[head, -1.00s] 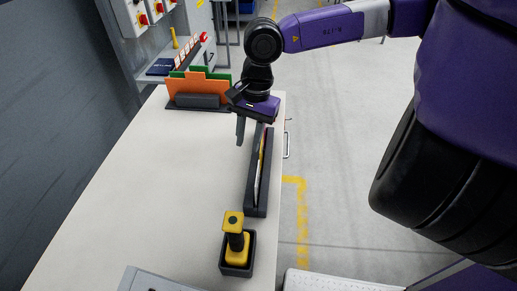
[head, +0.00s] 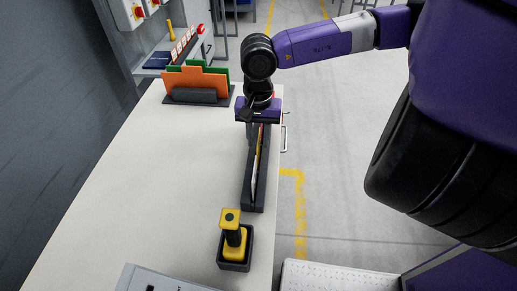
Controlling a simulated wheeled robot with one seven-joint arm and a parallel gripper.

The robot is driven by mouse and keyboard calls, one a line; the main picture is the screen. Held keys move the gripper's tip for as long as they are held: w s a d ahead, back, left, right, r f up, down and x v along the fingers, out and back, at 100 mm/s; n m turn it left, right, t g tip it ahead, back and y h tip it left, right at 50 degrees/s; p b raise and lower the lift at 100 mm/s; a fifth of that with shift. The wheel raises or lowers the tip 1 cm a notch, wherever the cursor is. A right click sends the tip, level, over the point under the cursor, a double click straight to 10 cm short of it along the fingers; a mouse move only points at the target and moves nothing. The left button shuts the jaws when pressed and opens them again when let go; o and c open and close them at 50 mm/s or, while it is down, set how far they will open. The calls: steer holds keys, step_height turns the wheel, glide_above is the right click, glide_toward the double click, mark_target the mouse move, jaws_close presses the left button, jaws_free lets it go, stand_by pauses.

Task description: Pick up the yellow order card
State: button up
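A long dark slotted holder (head: 249,198) stands along the right edge of the pale table. Thin cards stand on edge in it, seen almost edge-on. A thin yellow strip (head: 259,141) shows near its far end, close to a white card (head: 255,172); I take it for the yellow order card, but most of it is hidden. My gripper (head: 259,135) points down over the far end of the holder, right by the cards. One finger shows on the left side; the other is hard to make out. Whether the fingers touch a card cannot be seen.
A yellow-and-black stamp-like tool (head: 232,238) stands in a dark tray at the near end. An orange and green file rack (head: 195,83) stands at the far end. A grey box (head: 155,281) is at the near edge. The table's middle and left are clear.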

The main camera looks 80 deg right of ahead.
steer(key=shift+f+p, duration=0.4)
steer(key=shift+f, duration=1.45)
steer(key=shift+c, duration=0.2)
jaws_close()
